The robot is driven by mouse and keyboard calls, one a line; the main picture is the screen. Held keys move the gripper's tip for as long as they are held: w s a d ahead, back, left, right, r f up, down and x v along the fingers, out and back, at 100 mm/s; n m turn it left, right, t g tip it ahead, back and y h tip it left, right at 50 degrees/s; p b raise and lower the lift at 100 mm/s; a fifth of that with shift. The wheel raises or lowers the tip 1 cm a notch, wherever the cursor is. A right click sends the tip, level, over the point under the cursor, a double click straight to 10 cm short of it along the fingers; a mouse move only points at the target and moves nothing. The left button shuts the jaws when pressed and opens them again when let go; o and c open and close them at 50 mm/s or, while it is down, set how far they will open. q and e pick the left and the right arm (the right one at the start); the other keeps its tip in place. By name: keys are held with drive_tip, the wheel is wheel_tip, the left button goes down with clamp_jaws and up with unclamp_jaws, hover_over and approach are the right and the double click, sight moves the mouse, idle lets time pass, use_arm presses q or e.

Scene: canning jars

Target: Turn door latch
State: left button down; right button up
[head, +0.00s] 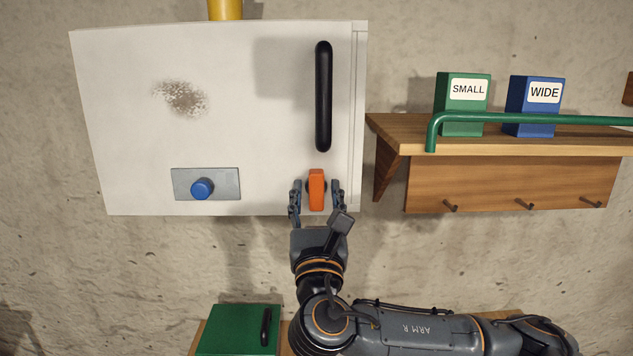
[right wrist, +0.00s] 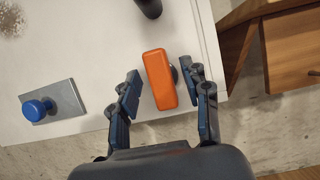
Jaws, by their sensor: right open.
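The orange door latch (head: 317,189) is on the lower right of the white cabinet door (head: 230,110), below the long black handle (head: 323,97). In the head view it stands upright. My right gripper (head: 317,188) is open, with one finger on each side of the latch and a visible gap on the left. In the right wrist view the orange latch (right wrist: 159,79) sits between the spread fingers (right wrist: 163,88), nearer the right one; contact there cannot be told. My left gripper is not in view.
A blue knob (head: 202,188) on a grey plate is at the door's lower left. A wooden shelf (head: 500,150) with a green rail (head: 530,119), a green SMALL box (head: 463,104) and a blue WIDE box (head: 533,106) is at the right. A green box (head: 238,330) is below.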

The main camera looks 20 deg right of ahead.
drive_tip(key=shift+w+r, duration=0.1)
drive_tip(key=shift+w, duration=0.1)
clamp_jaws()
